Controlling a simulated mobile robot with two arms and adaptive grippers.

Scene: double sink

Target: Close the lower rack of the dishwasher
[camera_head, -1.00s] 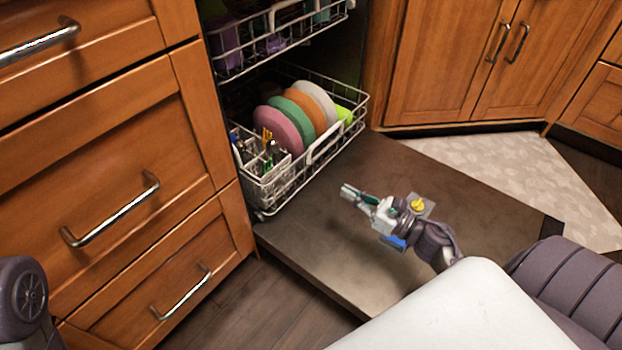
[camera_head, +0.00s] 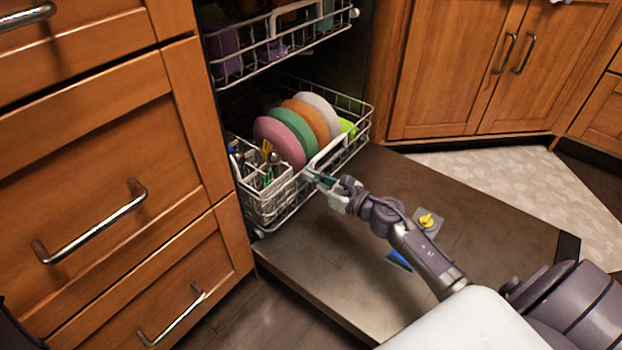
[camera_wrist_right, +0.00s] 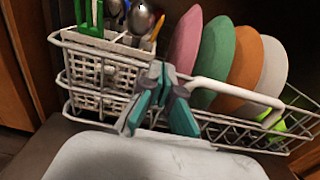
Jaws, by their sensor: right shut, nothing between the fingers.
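The lower rack (camera_head: 285,216) is a white wire basket that sits partly out of the dishwasher, over the open door (camera_head: 430,190). It holds several colored plates (camera_head: 288,132) and a cutlery basket (camera_head: 262,195). In the wrist view the rack's front rail (camera_wrist_right: 215,82) and white handle (camera_wrist_right: 240,92) cross the picture. My right gripper (camera_head: 308,176) is shut and empty at the front of the rack, by the handle. Its green fingertips also show in the right wrist view (camera_wrist_right: 160,85). I cannot tell whether they touch the rail. My left gripper is not in view.
The upper rack (camera_head: 270,47) is also partly out above the lower one. Wooden drawers (camera_head: 100,180) stand on the left and cabinet doors (camera_head: 490,70) at the back right. A yellow knob (camera_head: 427,221) and a blue piece (camera_head: 399,260) are on the door's inner face.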

